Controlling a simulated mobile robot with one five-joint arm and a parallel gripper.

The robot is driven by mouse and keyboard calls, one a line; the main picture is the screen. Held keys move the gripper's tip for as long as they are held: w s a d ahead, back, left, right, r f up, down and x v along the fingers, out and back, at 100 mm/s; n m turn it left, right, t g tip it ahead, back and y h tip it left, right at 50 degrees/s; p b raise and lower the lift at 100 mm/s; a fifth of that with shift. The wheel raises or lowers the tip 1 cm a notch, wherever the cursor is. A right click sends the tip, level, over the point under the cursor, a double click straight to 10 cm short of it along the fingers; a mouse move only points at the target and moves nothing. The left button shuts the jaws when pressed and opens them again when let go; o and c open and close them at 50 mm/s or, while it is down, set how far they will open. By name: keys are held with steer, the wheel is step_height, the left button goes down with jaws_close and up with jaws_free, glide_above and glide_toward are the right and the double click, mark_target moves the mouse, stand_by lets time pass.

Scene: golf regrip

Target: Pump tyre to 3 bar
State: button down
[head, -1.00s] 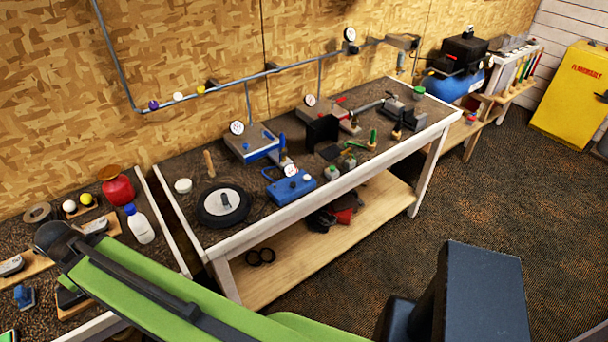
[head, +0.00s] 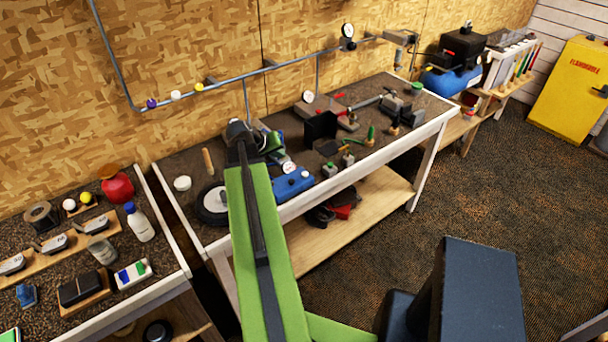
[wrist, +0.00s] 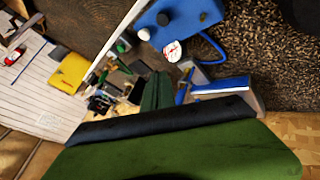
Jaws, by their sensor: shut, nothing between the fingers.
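The tyre (head: 212,206), dark with a pale hub, lies flat on the middle bench; my arm covers its right side. A dark curved edge at the wrist view's top right may be it. The blue pump unit (head: 293,184) with a round white gauge (head: 288,167) sits right of the tyre. The wrist view shows the pump unit (wrist: 182,18), its gauge (wrist: 172,50) and a blue hose (wrist: 214,46). The dial reading is too small to tell. My gripper (wrist: 157,90) is shut and empty, apart from the pump; in the head view it is largely hidden.
A grey gauge device with a blue front (wrist: 222,88) stands behind the pump. A wooden peg (head: 207,161) and white cap (head: 182,184) are near the tyre. Several small fittings and tools stand to the right. The left bench holds a white bottle (head: 139,222) and a red container (head: 117,186).

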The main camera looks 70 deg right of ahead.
steer(key=r+m, duration=0.1)
glide_above(303, 175)
steer(key=shift+r+g+h, duration=0.15)
steer(key=shift+g+h, duration=0.15)
steer(key=shift+g, duration=0.1)
step_height(303, 175, down, 9)
steer(key=b, duration=0.9)
steer(key=shift+r, duration=0.1)
stand_by(1.0)
steer(key=shift+s+f+b, duration=0.1)
steer(key=shift+f+b, duration=0.2)
steer(key=shift+f, duration=0.1)
steer(key=shift+f+b, duration=0.5)
stand_by(3.8)
